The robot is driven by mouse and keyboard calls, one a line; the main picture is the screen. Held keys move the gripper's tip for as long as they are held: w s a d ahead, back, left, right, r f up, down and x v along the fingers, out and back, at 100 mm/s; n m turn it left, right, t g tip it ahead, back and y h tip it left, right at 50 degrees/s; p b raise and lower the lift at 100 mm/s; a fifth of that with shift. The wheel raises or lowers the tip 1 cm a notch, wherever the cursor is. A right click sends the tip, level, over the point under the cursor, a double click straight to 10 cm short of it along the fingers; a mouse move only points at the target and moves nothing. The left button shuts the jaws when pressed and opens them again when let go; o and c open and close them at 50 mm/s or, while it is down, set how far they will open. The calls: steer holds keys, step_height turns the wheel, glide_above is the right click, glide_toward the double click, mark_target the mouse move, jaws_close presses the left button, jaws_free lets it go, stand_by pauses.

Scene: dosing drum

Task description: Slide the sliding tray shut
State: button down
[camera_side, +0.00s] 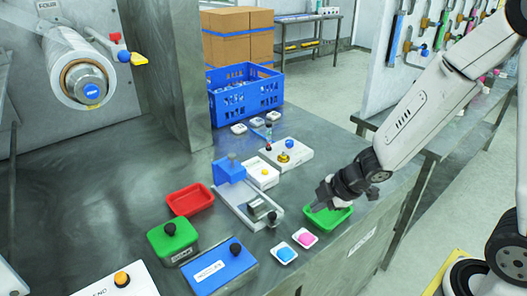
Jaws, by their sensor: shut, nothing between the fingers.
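What looks like the sliding tray (240,200) is a pale, narrow plate on the grey counter, running out from under a blue block (229,169). A small metal cup (257,208) and a black knob (272,217) are at its near end. The plate extends clear of the block, so it appears to be out. My gripper (318,204) is shut and empty, to the right of the knob and apart from it. It is above or beside a green tray (330,216), partly covering it; its exact height is hard to tell.
A red tray (190,200) lies left of the plate. A green box (173,240) and a blue box (222,268) with knobs stand in front. Small dishes, blue (285,253) and pink (305,238), sit close to the knob. A blue crate (245,92) is behind.

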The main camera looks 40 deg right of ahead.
steer(key=shift+a+f+n+y, duration=0.2)
steer(key=shift+a+n+y, duration=0.25)
steer(key=shift+n, duration=0.25)
steer(key=shift+a+f, duration=0.1)
steer(key=shift+f, duration=0.05)
steer(key=shift+x, duration=4.65)
steer(key=shift+w+f, duration=0.25)
steer(key=shift+w+d+f, duration=0.1)
steer(key=shift+w+d, duration=0.05)
steer(key=shift+w, duration=0.75)
steer(key=shift+w+d+f, duration=0.15)
steer(key=shift+w+d, duration=0.05)
steer(key=shift+w, duration=0.65)
glide_toward(245, 201)
steer(key=shift+x, duration=2.55)
steer(key=shift+w, duration=0.1)
